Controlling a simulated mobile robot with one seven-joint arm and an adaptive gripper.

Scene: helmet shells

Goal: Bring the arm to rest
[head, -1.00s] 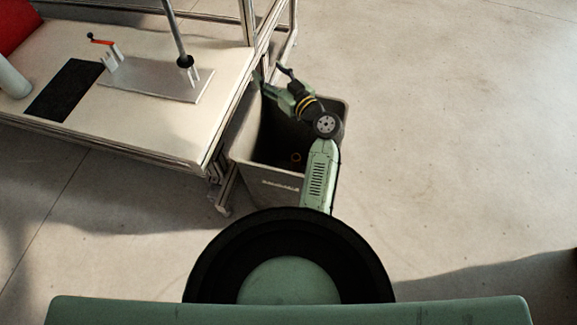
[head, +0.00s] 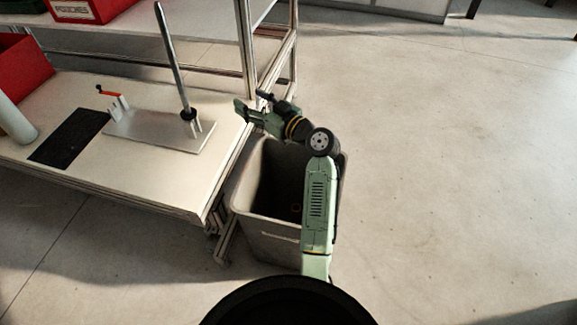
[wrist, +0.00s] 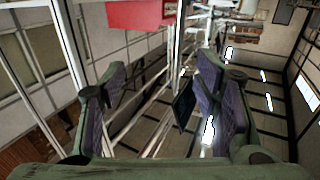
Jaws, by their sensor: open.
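My arm (head: 319,205) reaches out over a grey bin, bends at the elbow, and its forearm points left. My gripper (head: 240,108) is above the bin's far left rim, near the corner of the workbench and its metal post. In the wrist view my gripper (wrist: 160,95) shows its two padded fingers spread wide apart, with nothing held between them. The gripper appears clear of the bench and the frame, though its exact gap to the post is hard to tell.
The grey bin (head: 268,226) holds a small reddish ring (head: 296,208). The bench (head: 150,180) at left carries a metal plate with an upright rod (head: 172,60), a black mat (head: 70,138), a red-handled clamp (head: 112,95) and a white cylinder (head: 15,120). Open floor (head: 450,170) lies right.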

